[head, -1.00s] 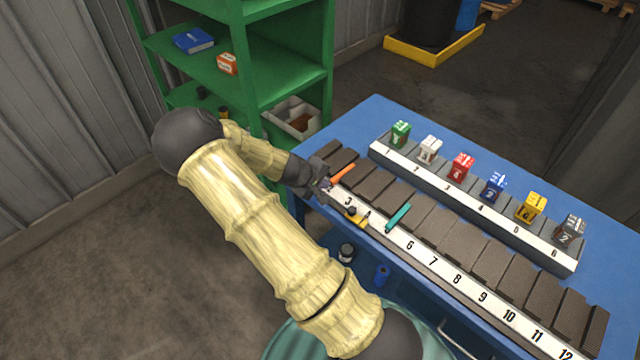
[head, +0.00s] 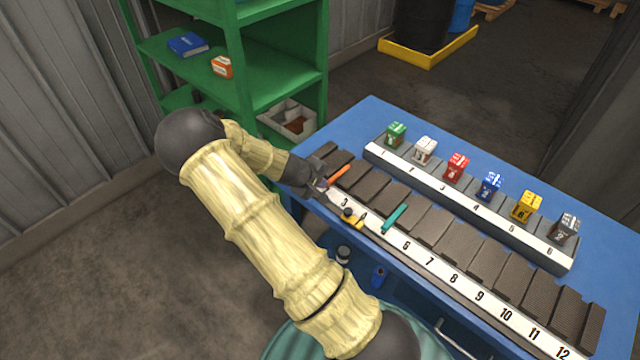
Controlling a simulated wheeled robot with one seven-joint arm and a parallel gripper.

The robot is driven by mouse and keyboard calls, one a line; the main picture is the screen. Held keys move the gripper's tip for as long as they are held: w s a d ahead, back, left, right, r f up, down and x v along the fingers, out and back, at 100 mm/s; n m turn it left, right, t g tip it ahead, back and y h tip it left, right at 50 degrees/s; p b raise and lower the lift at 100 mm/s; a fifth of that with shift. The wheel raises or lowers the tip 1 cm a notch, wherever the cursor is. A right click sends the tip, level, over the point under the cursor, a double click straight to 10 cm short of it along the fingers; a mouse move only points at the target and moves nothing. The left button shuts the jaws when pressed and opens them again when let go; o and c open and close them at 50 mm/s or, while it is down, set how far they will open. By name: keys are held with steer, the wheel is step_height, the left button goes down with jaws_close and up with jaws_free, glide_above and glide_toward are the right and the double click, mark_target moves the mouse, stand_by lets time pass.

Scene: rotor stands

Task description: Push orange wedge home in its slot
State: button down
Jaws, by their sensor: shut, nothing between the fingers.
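The orange wedge (head: 339,175) lies in a slot between dark blocks near the left end of the numbered rotor stand (head: 430,262). Its near end is at my gripper (head: 322,187), which is shut with nothing held. The fingertips are at or very near the wedge's outer end; I cannot tell whether they touch. How deep the wedge sits in the slot is too small to tell. A teal wedge (head: 395,217) lies in a slot further right, near number 5.
A yellow-and-black piece (head: 352,218) sits by number 4 on the white strip. Behind, a second stand (head: 470,205) carries several coloured blocks. A green shelf (head: 285,60) stands behind my arm. Bare blue tabletop shows at the right.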

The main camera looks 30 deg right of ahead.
steer(key=shift+w+d, duration=0.15)
steer(key=shift+d, duration=0.25)
steer(key=shift+w+d, duration=0.25)
steer(key=shift+d, duration=0.4)
steer(key=a+f+p+v, duration=0.1)
steer(key=p+v, duration=0.1)
steer(key=v, duration=0.4)
steer(key=shift+s+a, duration=0.15)
steer(key=shift+s, duration=0.05)
steer(key=shift+r, duration=0.1)
stand_by(0.4)
steer(key=s+a+r+m+y, duration=0.2)
steer(key=s+a+r+y, duration=0.1)
steer(key=s+a+r, duration=0.4)
steer(key=s+a+r+m+y, duration=0.2)
steer(key=s+a+r+y, duration=0.2)
steer(key=s+a+r, duration=0.3)
steer(key=s+r, duration=0.1)
steer(key=s, duration=0.3)
steer(key=shift+s, duration=0.15)
